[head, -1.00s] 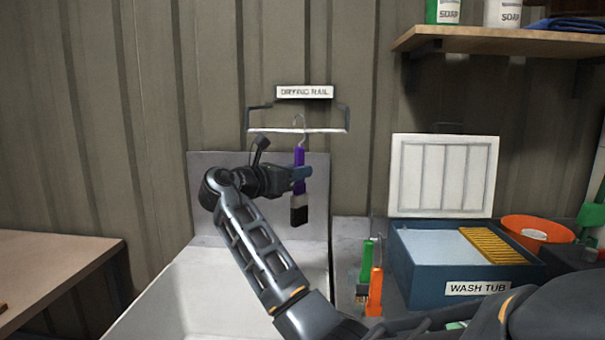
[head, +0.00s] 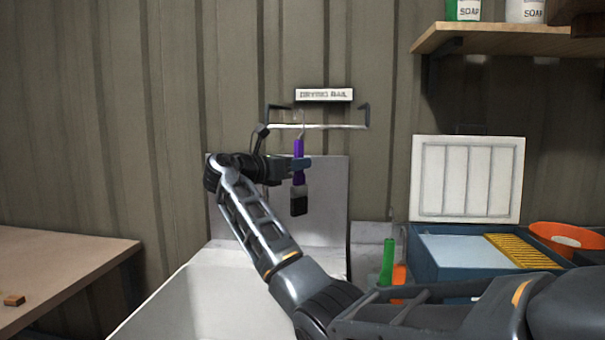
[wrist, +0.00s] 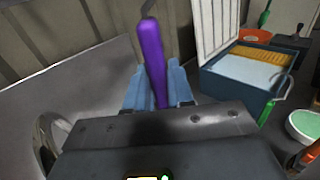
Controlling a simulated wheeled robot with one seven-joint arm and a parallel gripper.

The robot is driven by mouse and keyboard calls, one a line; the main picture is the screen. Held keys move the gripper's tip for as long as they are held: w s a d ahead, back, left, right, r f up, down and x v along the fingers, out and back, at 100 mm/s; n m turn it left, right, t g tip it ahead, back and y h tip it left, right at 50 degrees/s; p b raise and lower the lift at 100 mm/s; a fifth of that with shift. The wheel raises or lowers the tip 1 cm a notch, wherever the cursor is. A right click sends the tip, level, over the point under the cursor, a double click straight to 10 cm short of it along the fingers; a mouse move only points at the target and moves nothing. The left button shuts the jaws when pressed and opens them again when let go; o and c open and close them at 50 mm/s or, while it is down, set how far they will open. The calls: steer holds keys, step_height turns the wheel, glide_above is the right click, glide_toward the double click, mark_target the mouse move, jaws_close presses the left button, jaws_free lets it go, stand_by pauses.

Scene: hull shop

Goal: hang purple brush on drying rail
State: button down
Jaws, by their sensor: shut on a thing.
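The purple brush (head: 299,149) hangs upright from my gripper (head: 300,166), handle up and dark bristles down. My gripper is shut on its handle; the purple handle also shows between the blue fingers in the wrist view (wrist: 153,60). A thin hook at the top of the handle reaches up to the white bar of the drying rail (head: 340,126). I cannot tell whether the hook is over the bar or only in front of it. The rail is on the wall under its label (head: 324,95).
The sink's pale back panel (head: 330,190) is behind the brush. At right are a blue wash tub (head: 450,252) with a raised white lid (head: 466,180), a green-handled brush (head: 388,262), an orange bowl (head: 575,236) and a wooden shelf (head: 500,38). A wooden table (head: 60,265) is at left.

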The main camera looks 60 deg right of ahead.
mark_target(297, 174)
steer(key=shift+w+f, duration=0.1)
steer(key=shift+f, duration=1.4)
steer(key=c, duration=0.9)
jaws_free()
steer(key=v, duration=0.7)
steer(key=shift+a+b, duration=0.35)
steer(key=shift+b, duration=0.1)
steer(key=shift+w, duration=0.1)
